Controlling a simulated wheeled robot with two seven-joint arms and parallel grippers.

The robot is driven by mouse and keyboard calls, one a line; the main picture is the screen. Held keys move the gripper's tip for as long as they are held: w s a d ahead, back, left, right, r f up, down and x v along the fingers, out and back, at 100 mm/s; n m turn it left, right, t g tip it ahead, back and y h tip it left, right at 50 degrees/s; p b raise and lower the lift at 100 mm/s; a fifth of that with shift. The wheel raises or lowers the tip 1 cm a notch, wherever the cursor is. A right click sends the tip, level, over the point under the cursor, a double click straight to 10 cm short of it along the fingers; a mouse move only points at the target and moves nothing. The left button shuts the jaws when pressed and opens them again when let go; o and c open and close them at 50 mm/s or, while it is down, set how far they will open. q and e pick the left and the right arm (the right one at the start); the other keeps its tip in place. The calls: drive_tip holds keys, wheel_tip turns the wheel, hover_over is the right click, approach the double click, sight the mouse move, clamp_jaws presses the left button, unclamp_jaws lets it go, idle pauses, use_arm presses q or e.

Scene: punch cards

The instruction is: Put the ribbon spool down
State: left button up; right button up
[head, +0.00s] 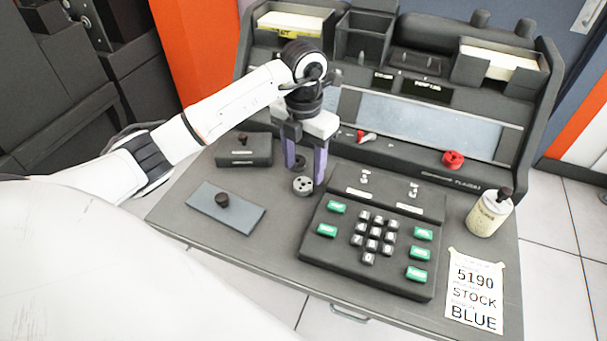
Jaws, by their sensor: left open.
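A small grey round spool with dark holes in its top (303,186) rests on the desk, left of the keypad unit. My left gripper (305,174) points down just behind it, with its two purple-sided fingers apart. A dark round piece (299,161) shows between the fingers, partly hidden; I cannot tell whether it is separate from the spool. I cannot tell whether a finger touches the spool. My right gripper is not in view.
The keypad unit (340,244) stands close on the right. A blue-grey plate with a black knob (240,214) and a dark box (235,151) lie left. A red knob (453,160), a bottle (488,214) and a paper note (474,295) are farther right.

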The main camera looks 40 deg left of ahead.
use_arm(q)
wheel_tip(320, 180, up, 8)
drive_tip(key=shift+f, duration=0.25)
idle(0.5)
